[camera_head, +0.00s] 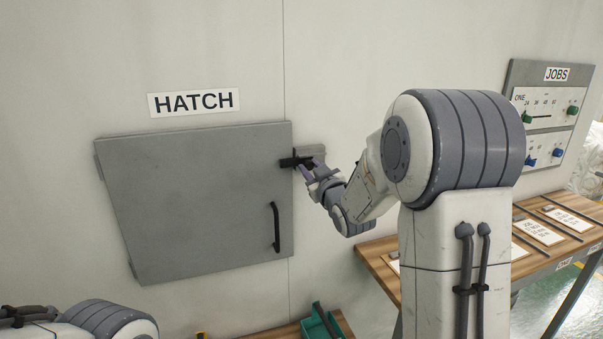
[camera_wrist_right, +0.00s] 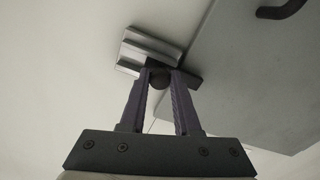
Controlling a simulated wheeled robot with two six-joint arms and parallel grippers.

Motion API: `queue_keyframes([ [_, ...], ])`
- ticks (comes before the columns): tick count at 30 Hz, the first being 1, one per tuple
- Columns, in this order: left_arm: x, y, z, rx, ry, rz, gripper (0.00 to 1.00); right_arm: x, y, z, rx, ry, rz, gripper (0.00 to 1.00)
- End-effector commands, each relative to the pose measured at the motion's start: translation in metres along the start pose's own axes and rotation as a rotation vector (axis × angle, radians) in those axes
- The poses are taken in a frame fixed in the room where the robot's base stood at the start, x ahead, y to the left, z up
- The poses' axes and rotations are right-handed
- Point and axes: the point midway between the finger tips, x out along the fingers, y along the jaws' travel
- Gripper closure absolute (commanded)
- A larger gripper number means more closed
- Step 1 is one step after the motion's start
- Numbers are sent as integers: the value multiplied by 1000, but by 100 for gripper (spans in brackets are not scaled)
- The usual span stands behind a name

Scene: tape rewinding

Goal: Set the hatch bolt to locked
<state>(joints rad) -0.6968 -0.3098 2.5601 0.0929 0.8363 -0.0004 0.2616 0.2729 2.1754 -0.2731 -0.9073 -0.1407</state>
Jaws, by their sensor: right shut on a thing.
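The grey hatch door (camera_head: 200,205) is on the wall under a HATCH sign and looks closed. A dark hatch bolt (camera_head: 290,162) lies across the door's upper right edge, beside a grey metal bracket (camera_head: 313,151) on the wall. My right gripper (camera_head: 308,168) is at the bolt. In the right wrist view the purple fingers (camera_wrist_right: 161,88) are shut on the bolt's dark round knob (camera_wrist_right: 160,79), with the bracket (camera_wrist_right: 150,50) just beyond. The bolt's exact travel is partly hidden by the fingers. My left gripper is out of view; only part of that arm shows at lower left.
A black door handle (camera_head: 276,228) stands out below the bolt. A wooden table (camera_head: 380,258) with cards is at right, under a JOBS panel (camera_head: 545,115). A teal tray (camera_head: 320,324) sits below the hatch. The wall left of the door is clear.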

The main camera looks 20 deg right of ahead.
Motion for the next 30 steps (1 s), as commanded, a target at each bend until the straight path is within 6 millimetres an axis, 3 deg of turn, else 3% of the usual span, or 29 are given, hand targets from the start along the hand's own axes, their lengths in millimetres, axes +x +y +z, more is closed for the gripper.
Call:
queue_keyframes([
  [3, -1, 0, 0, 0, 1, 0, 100, 0, -2, -1, -1, 1, -5, 100],
  [4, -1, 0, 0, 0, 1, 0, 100, 0, -3, -1, -1, 1, -6, 66],
  [6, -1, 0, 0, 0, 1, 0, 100, 0, -3, -1, -1, 1, -6, 39],
  [19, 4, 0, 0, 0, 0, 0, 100, -9, -1, 1, -1, -1, -2, 39],
  [30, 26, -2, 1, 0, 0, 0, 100, -78, 0, 2, -1, 1, 0, 39],
])
